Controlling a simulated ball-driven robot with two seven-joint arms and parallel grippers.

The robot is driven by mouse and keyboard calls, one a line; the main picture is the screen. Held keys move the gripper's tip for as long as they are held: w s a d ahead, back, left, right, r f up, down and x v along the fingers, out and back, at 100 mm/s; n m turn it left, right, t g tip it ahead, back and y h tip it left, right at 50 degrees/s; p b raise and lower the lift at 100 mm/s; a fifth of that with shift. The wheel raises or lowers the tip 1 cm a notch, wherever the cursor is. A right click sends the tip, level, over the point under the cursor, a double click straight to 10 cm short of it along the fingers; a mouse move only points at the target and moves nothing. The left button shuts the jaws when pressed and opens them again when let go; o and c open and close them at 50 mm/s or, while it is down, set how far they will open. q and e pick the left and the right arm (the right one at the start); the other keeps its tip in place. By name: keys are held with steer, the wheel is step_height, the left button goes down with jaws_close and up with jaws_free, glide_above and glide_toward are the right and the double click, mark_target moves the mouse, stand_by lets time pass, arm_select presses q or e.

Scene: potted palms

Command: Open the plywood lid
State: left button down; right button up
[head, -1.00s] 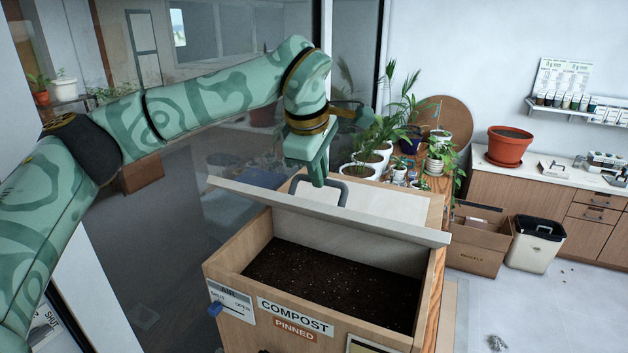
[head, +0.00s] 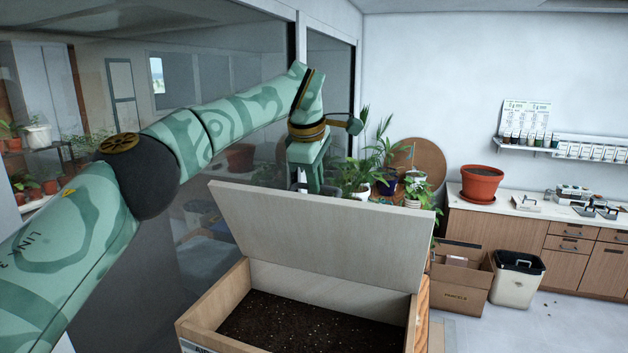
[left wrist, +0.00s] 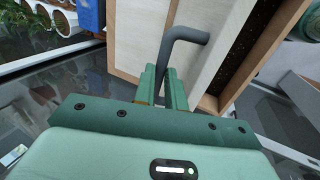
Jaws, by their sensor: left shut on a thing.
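The plywood lid (head: 325,235) of the compost box (head: 215,318) stands raised and tilted up along the back of the box, and dark soil (head: 305,325) shows inside. My left gripper (head: 310,178) is behind the lid's top edge, its fingertips partly hidden by the lid. In the left wrist view the left gripper (left wrist: 165,88) is shut on the lid's dark grey bar handle (left wrist: 182,40). The lid's pale face (left wrist: 215,50) lies beside the handle there. My right gripper is not in view.
Potted palms (head: 372,165) stand behind the box on the right. A cardboard parcels box (head: 462,285) and a white bin (head: 517,278) stand on the floor to the right. A glass partition (head: 210,240) rises on the left. The floor at far right is largely clear.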

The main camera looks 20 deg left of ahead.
arm_select(q)
steer(key=c, duration=1.5)
jaws_free()
steer(key=shift+w, duration=0.1)
steer(key=shift+o, duration=0.2)
steer(key=v, duration=1.6)
steer(key=shift+r, duration=0.15)
steer(key=shift+c, duration=0.2)
